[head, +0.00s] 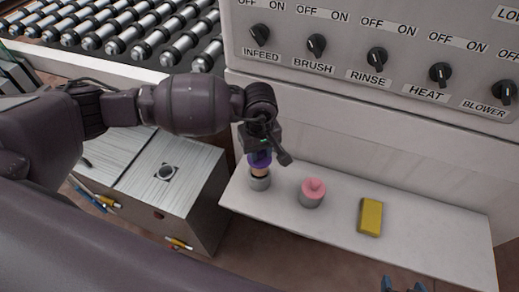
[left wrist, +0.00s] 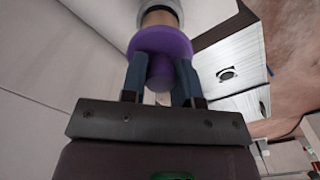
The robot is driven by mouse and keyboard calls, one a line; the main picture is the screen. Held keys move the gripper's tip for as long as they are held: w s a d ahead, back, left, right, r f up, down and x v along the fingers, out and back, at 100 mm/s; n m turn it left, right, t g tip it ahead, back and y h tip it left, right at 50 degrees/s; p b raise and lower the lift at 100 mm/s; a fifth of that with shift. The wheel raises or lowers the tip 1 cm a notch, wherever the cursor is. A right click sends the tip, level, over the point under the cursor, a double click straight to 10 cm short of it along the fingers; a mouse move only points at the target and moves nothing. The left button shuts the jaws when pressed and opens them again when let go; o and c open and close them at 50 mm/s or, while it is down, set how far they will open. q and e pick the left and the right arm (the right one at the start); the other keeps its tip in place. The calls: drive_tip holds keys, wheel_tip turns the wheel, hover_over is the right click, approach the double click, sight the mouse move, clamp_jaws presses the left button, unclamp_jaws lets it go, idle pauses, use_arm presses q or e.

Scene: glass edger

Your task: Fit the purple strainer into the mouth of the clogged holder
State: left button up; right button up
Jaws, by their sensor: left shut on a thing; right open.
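The purple strainer (head: 260,159) has a wide purple flange and a tan lower part. My left gripper (head: 261,148) is shut on its knob and holds it upright over a grey cylindrical holder (head: 260,184) at the left end of the white shelf. In the left wrist view the strainer's purple flange (left wrist: 160,42) lies just beyond the fingers, with the tan part and the grey holder rim (left wrist: 168,6) behind it. The tan part meets the holder's mouth; how deep it sits, and any clog, is hidden. Only the fingertips of my right gripper (head: 402,287) show at the bottom edge, open.
A second grey holder (head: 311,201) with a pink strainer (head: 314,187) in it stands to the right. A yellow block (head: 371,217) lies further right on the white shelf (head: 440,252). The knob panel (head: 385,45) rises behind, and a metal-topped cabinet (head: 195,175) stands left.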

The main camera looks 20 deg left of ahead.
drive_tip(key=shift+w, duration=0.35)
drive_tip(key=shift+s+f, duration=0.15)
drive_tip(key=shift+s+f, duration=0.1)
drive_tip(key=shift+s, duration=0.3)
drive_tip(key=shift+w, duration=0.1)
idle(0.3)
drive_tip(key=shift+w+a, duration=0.1)
drive_tip(key=shift+w, duration=0.3)
use_arm(q)
drive_tip(key=shift+f+b, duration=0.1)
drive_tip(key=shift+b, duration=0.2)
drive_tip(key=shift+f, duration=0.1)
use_arm(e)
drive_tip(key=shift+f, duration=0.1)
